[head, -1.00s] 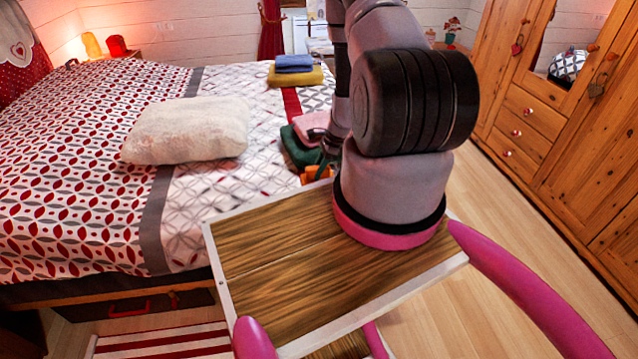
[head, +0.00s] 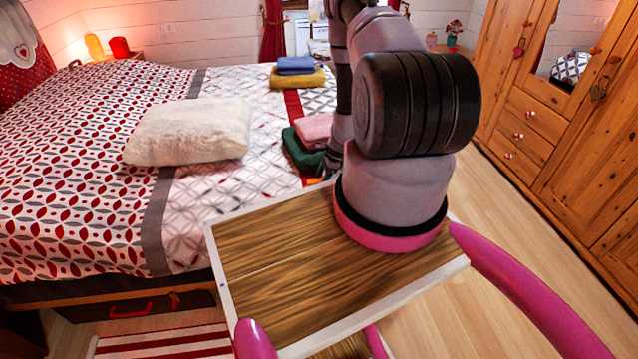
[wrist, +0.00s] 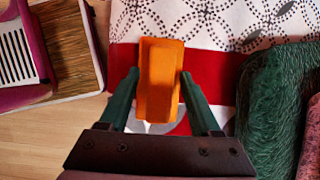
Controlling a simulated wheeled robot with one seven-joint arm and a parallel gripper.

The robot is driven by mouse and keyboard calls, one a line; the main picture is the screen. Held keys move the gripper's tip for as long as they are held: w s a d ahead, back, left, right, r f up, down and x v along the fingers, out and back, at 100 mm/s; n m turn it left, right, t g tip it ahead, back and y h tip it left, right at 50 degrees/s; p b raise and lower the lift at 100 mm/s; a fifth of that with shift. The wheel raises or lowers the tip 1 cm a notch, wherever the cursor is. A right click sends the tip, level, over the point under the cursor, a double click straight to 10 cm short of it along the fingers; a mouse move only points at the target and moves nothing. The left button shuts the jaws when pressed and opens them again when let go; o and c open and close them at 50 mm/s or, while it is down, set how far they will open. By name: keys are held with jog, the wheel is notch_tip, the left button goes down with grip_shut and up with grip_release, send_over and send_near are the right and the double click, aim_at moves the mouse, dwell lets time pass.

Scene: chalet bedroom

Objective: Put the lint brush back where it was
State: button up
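The orange lint brush (wrist: 160,80) is in the middle of the wrist view, between the two green fingers of my gripper (wrist: 160,88). A fingertip lies against each of its long sides, so the gripper looks shut on it. It is over the red and white striped edge of the bed cover (wrist: 220,75); whether it touches the cover is unclear. In the head view only a sliver of orange (head: 314,181) shows beside the bed's edge, and my arm and board hide the gripper.
A folded green towel (wrist: 272,100) with a pink one (head: 314,129) on it lies just right of the gripper. A yellow and blue towel stack (head: 297,75) and a white pillow (head: 188,132) are farther off on the bed. A wooden wardrobe (head: 570,120) stands at right.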

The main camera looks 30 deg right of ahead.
jog(key=v, duration=1.2)
jog(key=shift+r, duration=0.15)
jog(key=w+a+r+n+t, duration=0.1)
jog(key=a+r+n, duration=0.2)
jog(key=r, duration=0.8)
jog(key=w+a+r+n, duration=0.2)
jog(key=a+r, duration=0.2)
jog(key=r, duration=0.6)
jog(key=w+a+r+n+t, duration=0.1)
jog(key=a+r+n, duration=0.2)
jog(key=r, duration=0.8)
jog(key=s+a+r+n+t, duration=0.1)
jog(key=s+a+r+n, duration=0.2)
jog(key=r, duration=0.4)
jog(key=s+a+r+n, duration=0.1)
jog(key=s+a+r, duration=0.2)
jog(key=s+r, duration=0.3)
jog(key=s+a+r+n+t+h, duration=0.1)
jog(key=s+r+n, duration=0.4)
jog(key=s+r, duration=0.5)
jog(key=shift+s+a+t+h, duration=0.4)
jog(key=shift+s+t+h, duration=0.45)
jog(key=shift+s, duration=0.9)
